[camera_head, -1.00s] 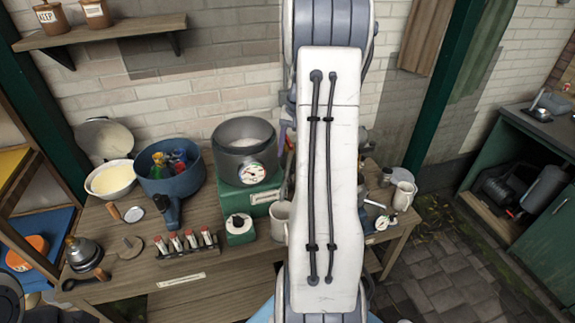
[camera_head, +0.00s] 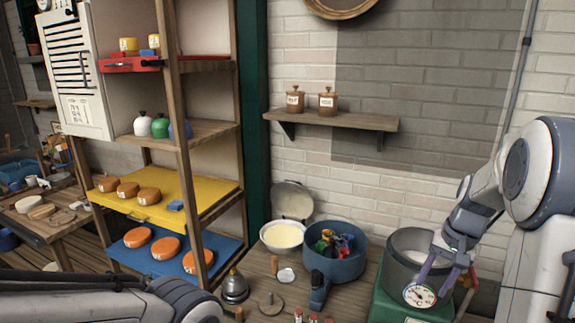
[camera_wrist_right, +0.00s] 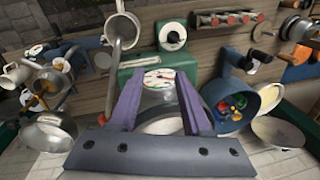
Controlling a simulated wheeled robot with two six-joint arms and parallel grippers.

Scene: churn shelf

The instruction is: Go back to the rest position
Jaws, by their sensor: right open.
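My right gripper (camera_head: 445,275) is in the head view at the lower right, in front of the grey metal pot (camera_head: 405,245) with the round dial. Its purple fingers are apart and hang downward. In the right wrist view the fingers (camera_wrist_right: 159,78) are spread with nothing gripped between them; the dial (camera_wrist_right: 160,79) shows beyond their tips. I cannot tell how close they are to the pot. My left arm enters at the lower left of the head view; its gripper is out of view.
A blue pot (camera_head: 335,265) with colourful items and a white bowl (camera_head: 282,236) stand left of the grey pot on the bench. A wooden rack with a yellow shelf (camera_head: 205,186) stands at left. A wall shelf (camera_head: 350,120) holds two brown jars.

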